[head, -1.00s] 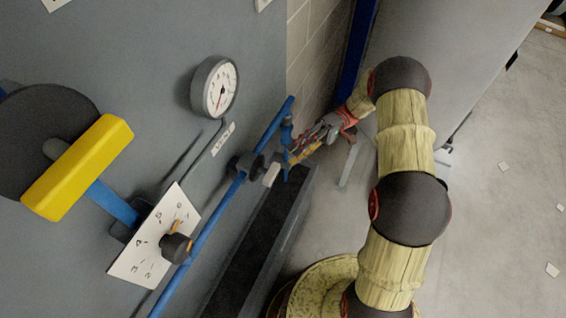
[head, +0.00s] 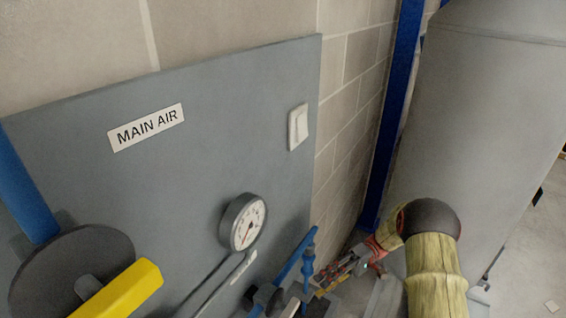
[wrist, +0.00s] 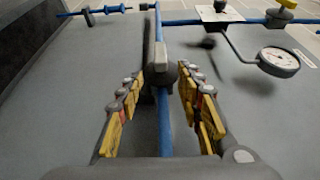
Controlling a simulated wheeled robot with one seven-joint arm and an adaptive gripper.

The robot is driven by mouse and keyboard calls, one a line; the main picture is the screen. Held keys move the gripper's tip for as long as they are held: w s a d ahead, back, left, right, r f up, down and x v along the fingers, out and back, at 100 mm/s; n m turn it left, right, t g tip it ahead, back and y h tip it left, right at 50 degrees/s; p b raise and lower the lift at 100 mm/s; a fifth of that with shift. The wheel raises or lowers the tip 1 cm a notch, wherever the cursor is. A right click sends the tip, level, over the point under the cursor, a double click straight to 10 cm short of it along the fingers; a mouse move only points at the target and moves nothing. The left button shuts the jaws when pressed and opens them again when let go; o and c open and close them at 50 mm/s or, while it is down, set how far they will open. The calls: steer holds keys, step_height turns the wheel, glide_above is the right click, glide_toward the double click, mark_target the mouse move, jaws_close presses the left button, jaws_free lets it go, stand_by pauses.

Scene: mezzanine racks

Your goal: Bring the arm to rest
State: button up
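My gripper (head: 328,280) is low at the right edge of the grey panel, beside the blue pipe, in the head view. In the wrist view my gripper (wrist: 162,75) has its two yellow-padded fingers spread apart. A thin blue pipe (wrist: 166,135) with a small grey block (wrist: 160,58) shows between the fingers. I see gaps on both sides and no grip on it. How near the fingers are to the pipe in depth is hard to tell. My arm comes in from the lower right of the head view.
The grey panel (head: 200,160) carries a "MAIN AIR" label (head: 146,128), a white switch (head: 298,127), a pressure gauge (head: 242,222) and a yellow-handled valve (head: 120,290). A blue post (head: 393,120) and a large grey tank (head: 480,130) stand to the right. Open floor shows at far right.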

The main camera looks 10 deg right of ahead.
steer(key=s+f+m+t+h, duration=0.1)
steer(key=s+f+m+h, duration=0.2)
steer(key=f+m, duration=0.3)
steer(key=s+d+m+t+h, duration=0.2)
steer(key=s+d+h, duration=0.1)
steer(key=s+h, duration=0.25)
steer(key=s+a+r+n+t+h, duration=0.1)
steer(key=s+r+t+h, duration=0.2)
steer(key=r, duration=0.9)
steer(key=s+r+n+t+h, duration=0.1)
steer(key=s+r+t+h, duration=0.3)
steer(key=r, duration=0.9)
steer(key=s+t, duration=0.3)
steer(key=t, duration=0.1)
steer(key=shift+a, duration=0.35)
steer(key=shift+f+h, duration=0.1)
steer(key=shift+h, duration=0.15)
steer(key=shift+c, duration=0.3)
steer(key=shift+c, duration=0.5)
steer(key=shift+a, duration=0.15)
